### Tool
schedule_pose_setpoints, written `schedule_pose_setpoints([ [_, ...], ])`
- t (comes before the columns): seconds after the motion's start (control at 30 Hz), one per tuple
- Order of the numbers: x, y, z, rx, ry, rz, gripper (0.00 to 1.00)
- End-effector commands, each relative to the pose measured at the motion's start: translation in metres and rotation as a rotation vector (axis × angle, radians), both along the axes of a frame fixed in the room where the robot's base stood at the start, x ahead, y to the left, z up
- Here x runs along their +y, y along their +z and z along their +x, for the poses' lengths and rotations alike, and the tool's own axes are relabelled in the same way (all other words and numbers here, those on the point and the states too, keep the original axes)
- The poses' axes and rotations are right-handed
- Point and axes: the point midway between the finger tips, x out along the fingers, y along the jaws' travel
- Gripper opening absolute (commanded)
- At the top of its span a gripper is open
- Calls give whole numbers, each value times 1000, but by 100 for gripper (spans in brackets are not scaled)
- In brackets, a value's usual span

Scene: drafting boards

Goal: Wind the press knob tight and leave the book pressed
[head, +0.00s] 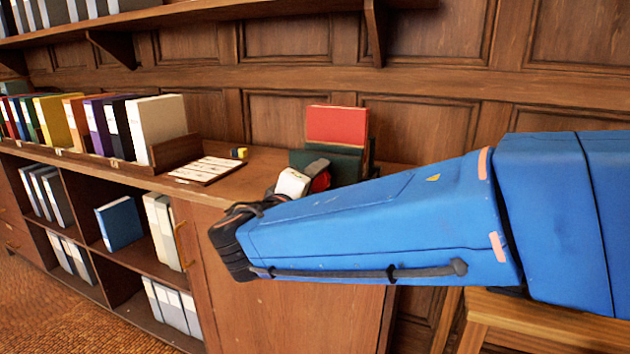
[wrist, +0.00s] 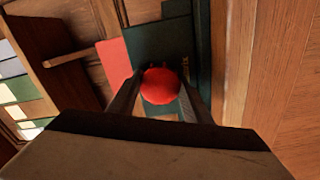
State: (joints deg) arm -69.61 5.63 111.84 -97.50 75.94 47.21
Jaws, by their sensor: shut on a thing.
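The press knob (wrist: 160,87) is a red round knob between my two fingers in the wrist view. My gripper (wrist: 160,80) is shut on it from both sides. In the head view my gripper (head: 312,176) is partly hidden behind my blue arm, and a little of the red knob (head: 320,182) shows. The dark green press (head: 344,163) stands on the cabinet top behind the knob. The red book (head: 337,125) stands upright at the press and rises above its green front. The wrist view also shows the green press (wrist: 155,45) and the red book (wrist: 115,70). How tight the press is cannot be told.
A pale card on a flat board (head: 207,169) and a small yellow item (head: 239,153) lie left of the press on the cabinet (head: 250,183). A row of colored binders (head: 90,125) stands farther left. A wall shelf (head: 200,12) hangs above.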

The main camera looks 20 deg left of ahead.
Motion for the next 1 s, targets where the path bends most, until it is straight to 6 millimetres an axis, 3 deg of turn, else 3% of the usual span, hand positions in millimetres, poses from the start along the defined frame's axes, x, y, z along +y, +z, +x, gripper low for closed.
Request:
schedule_pose_setpoints([
  [1.0, 0, -1, 0, -81, 0, 1046, 23],
])
